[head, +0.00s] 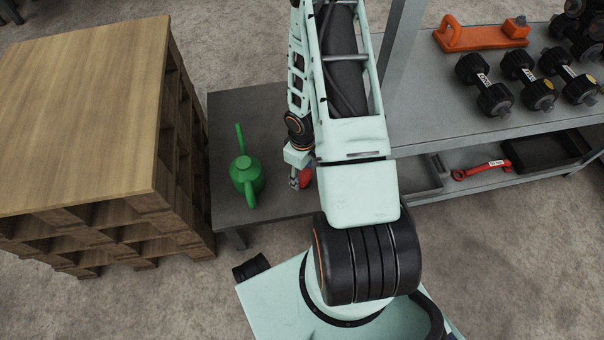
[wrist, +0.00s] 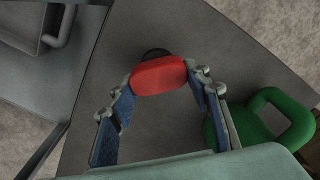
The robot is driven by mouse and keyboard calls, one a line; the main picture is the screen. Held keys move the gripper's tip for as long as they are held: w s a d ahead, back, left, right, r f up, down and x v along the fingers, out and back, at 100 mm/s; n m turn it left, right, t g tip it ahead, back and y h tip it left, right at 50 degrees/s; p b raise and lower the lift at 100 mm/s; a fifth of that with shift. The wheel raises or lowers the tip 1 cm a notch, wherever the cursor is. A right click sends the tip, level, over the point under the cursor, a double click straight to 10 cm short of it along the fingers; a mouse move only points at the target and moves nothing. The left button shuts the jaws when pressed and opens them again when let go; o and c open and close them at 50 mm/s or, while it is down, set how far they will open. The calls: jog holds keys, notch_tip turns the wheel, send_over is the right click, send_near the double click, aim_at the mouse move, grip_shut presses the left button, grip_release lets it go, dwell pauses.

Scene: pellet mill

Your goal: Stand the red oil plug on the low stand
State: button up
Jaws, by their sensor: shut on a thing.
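The red oil plug (wrist: 160,76) is between the fingertips of my gripper (wrist: 165,88) in the wrist view. A dark rounded shape shows just past its far edge. In the head view the plug (head: 306,177) is a small red patch beside my gripper (head: 299,180), partly hidden by my arm. The low stand (head: 240,105) is a dark grey flat top, and it fills the middle of the wrist view (wrist: 110,75). My gripper is over its right part. I cannot tell whether the plug touches the stand.
A green oil can (head: 247,174) stands on the low stand, left of my gripper; its handle shows in the wrist view (wrist: 285,112). A wooden pallet stack (head: 85,100) is at left. A grey shelf (head: 430,100) with dumbbells (head: 483,85) and an orange tool (head: 480,37) is at right.

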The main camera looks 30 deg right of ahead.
jog(key=shift+f+b, duration=0.5)
jog(key=shift+f, duration=0.15)
jog(key=shift+f, duration=0.2)
jog(key=o, duration=1.3)
jog(key=shift+o, duration=0.6)
jog(key=o, duration=0.9)
jog(key=shift+r, duration=0.15)
jog(key=shift+r+p, duration=3.5)
jog(key=shift+r, duration=0.9)
